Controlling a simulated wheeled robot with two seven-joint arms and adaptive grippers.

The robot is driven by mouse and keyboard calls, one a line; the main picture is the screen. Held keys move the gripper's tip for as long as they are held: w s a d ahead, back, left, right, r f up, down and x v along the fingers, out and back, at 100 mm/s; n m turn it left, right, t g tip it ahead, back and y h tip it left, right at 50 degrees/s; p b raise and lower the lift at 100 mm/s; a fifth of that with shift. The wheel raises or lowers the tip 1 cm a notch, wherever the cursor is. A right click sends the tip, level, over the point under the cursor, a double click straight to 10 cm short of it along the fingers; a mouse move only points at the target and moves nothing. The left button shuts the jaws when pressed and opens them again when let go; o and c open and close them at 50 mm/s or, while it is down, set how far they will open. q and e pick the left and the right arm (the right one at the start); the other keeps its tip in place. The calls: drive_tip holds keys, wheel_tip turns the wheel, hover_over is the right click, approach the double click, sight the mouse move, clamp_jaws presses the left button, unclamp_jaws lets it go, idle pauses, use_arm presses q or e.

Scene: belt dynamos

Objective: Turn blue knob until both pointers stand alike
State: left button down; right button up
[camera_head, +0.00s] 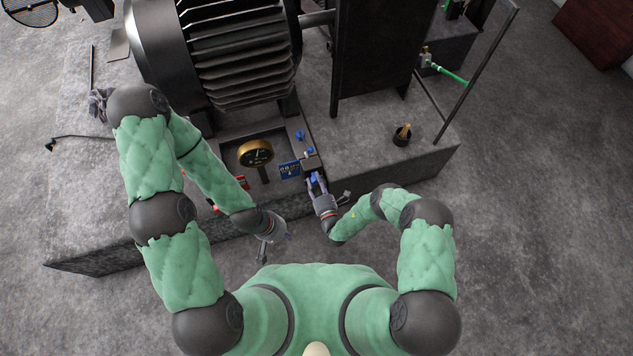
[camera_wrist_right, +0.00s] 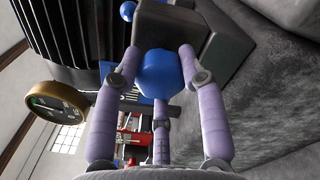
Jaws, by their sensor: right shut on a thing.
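The blue knob (camera_wrist_right: 160,75) sits on a dark block and fills the middle of the right wrist view. In the head view it shows as a small blue spot (camera_head: 314,178) at the machine's front. My right gripper (camera_head: 317,181) is shut on it, with fingers on either side. A brass-rimmed round gauge (camera_head: 255,153) stands on a post left of the knob; it also shows in the right wrist view (camera_wrist_right: 57,108). Its pointers are too small to read. My left gripper (camera_head: 273,244) hangs in front of the bench edge, empty, its fingers apart.
More blue knobs (camera_head: 300,136) and a blue panel (camera_head: 289,169) lie close behind and left of my right gripper. A large finned dark motor (camera_head: 235,50) stands behind. A black cup with a tan handle (camera_head: 403,134) stands right, on open bench top.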

drive_tip(key=shift+f+m, duration=0.1)
drive_tip(key=shift+m, duration=0.2)
idle(0.4)
drive_tip(key=o, duration=1.1)
drive_tip(key=shift+o, duration=0.2)
drive_tip(key=v, duration=1.2)
